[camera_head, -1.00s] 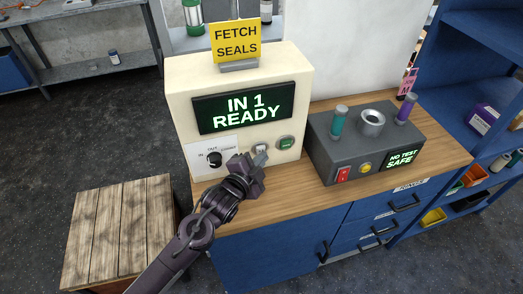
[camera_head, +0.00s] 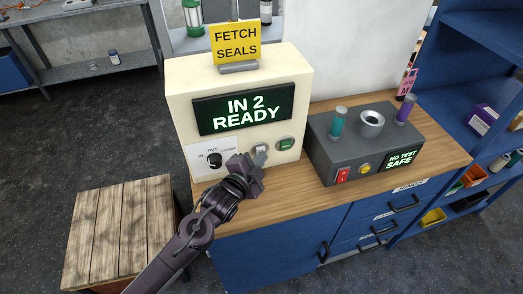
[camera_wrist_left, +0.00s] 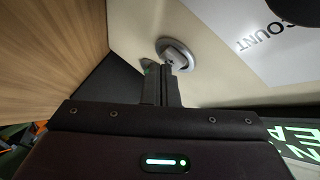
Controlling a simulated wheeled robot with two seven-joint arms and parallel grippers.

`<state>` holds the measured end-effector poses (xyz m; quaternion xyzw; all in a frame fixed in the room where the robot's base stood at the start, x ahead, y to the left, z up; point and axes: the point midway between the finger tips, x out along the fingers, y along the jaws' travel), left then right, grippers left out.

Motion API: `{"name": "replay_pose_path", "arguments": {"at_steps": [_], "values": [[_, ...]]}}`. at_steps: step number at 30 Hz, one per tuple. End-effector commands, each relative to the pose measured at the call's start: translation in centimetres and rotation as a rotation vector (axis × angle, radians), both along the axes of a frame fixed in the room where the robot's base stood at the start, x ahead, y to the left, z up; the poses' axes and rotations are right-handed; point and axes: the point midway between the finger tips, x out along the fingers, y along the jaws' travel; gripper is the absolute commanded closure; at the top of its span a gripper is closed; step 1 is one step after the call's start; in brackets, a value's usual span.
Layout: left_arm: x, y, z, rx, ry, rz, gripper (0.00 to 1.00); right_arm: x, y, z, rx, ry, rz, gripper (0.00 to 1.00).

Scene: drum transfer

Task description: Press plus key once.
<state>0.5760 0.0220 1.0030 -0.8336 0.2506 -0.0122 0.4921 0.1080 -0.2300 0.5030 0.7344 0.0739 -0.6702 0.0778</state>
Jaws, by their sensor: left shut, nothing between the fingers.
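The cream machine (camera_head: 180,105) stands on the wooden counter, its screen (camera_head: 245,108) reading "IN 2 READY". The round grey key (camera_head: 263,147) on its lower front is largely covered by my left gripper; its plus mark cannot be read. My left gripper (camera_head: 259,156) is shut and empty, its fingertips at this key. In the left wrist view the fingertips (camera_wrist_left: 166,72) point at the round key (camera_wrist_left: 178,50) and overlap its edge; whether they touch cannot be told. My right gripper is not in view.
A green button (camera_head: 286,143) is just right of the key, and a black knob (camera_head: 214,159) is to its left. A grey tester box (camera_head: 325,150) with vials stands on the counter at right. A wooden stool (camera_head: 115,235) is at left.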

Motion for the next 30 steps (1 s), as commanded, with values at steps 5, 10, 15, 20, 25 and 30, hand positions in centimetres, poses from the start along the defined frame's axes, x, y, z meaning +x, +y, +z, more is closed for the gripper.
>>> {"name": "replay_pose_path", "arguments": {"at_steps": [5,10,15,20,25,30], "values": [[-0.2,-0.1,0.0,0.001,0.000,-0.002,1.00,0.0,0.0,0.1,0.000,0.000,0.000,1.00],[-0.4,-0.2,0.0,0.001,0.000,-0.003,1.00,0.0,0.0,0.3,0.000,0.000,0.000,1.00],[-1.9,-0.7,0.1,0.000,0.002,-0.004,1.00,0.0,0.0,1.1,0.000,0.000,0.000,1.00],[-3.4,-1.2,0.1,0.001,0.003,-0.004,1.00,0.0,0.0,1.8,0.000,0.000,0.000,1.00],[-5.0,-1.7,0.2,0.000,0.002,-0.005,1.00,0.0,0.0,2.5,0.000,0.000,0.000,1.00],[-5.9,-1.9,0.0,0.001,0.002,-0.003,1.00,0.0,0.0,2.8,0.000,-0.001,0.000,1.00]]}}
